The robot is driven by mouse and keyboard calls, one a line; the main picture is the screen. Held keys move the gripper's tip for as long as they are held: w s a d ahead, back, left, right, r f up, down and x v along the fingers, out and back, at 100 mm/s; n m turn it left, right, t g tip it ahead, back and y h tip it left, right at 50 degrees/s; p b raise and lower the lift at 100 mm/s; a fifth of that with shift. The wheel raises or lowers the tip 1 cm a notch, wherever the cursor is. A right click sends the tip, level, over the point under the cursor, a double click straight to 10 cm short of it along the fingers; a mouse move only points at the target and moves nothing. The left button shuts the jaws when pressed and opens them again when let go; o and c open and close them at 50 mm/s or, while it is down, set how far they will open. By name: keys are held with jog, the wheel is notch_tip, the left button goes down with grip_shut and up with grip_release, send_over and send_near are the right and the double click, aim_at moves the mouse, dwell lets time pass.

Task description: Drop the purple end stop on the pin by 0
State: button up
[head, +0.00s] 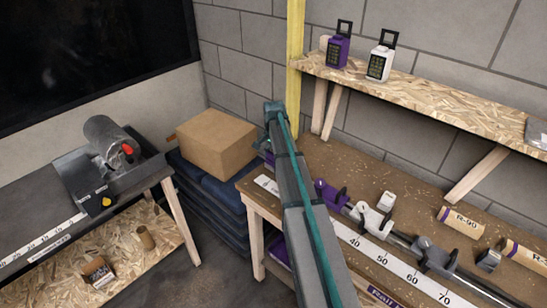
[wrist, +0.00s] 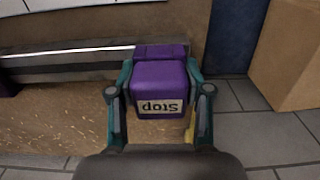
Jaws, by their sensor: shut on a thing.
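The purple end stop (wrist: 160,88) is a block with a white "Stop" label, upside down in the wrist view. My gripper (wrist: 158,100) is shut on it, with a teal finger on each side. The block is at the right end of the metal rail (wrist: 65,66); I cannot tell if it touches the rail. In the head view my arm hides most of this spot, and only a small purple patch (head: 269,158) shows beside it. The white scale (head: 390,262) reads 40 to 70; its 0 and the pin are not seen.
A purple clamp (head: 328,195), a white clamp (head: 370,220) and a grey clamp (head: 432,256) sit along the rail. A cardboard box (head: 215,142) stands left of the bench. A shelf (head: 440,95) holds two padlock-like devices. Cardboard tubes (head: 461,222) lie at the right.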

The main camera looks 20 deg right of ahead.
jog(key=o, duration=1.3)
jog(key=shift+c, duration=0.2)
jog(key=shift+f, duration=0.1)
notch_tip(320, 180, up, 12)
jog(key=shift+r, duration=0.1)
